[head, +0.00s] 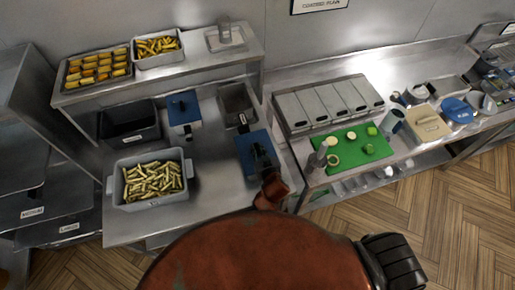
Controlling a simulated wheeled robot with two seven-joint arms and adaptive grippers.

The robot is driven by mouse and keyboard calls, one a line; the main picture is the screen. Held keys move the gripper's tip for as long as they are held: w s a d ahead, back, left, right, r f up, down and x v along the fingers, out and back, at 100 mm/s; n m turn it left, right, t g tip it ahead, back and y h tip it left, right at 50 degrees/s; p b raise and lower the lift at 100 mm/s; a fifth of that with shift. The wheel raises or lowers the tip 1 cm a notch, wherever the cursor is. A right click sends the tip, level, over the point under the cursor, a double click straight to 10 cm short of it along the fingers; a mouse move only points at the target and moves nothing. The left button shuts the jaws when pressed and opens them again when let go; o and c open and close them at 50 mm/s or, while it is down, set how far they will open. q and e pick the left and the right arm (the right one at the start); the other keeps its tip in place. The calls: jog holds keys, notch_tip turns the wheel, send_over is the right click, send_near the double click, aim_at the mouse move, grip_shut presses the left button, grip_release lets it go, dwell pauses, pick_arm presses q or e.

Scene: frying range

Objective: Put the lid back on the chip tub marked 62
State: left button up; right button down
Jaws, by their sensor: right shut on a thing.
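My right gripper (259,155) is dark and reaches over the front of the steel counter. It is shut on what looks like a blue lid (247,146), a flat blue panel that it partly hides. Behind it is an open grey tub (238,92) with a small label. Another blue lid (178,116) with a dark knob lies further left, with a pale label below it. A large grey tub of chips (121,199) stands at the left front. I cannot read the number on any tub label. My left gripper is not in view.
A raised shelf (195,67) holds a tray of golden pieces (98,68), a small tub of chips (138,60) and a clear container (225,40). A dark tub (112,126) is below. To the right are a lidded steel unit (329,103) and a green board (352,153).

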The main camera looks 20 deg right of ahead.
jog(key=c, duration=1.8)
grip_release()
jog(key=v, duration=1.2)
jog(key=shift+d, duration=0.1)
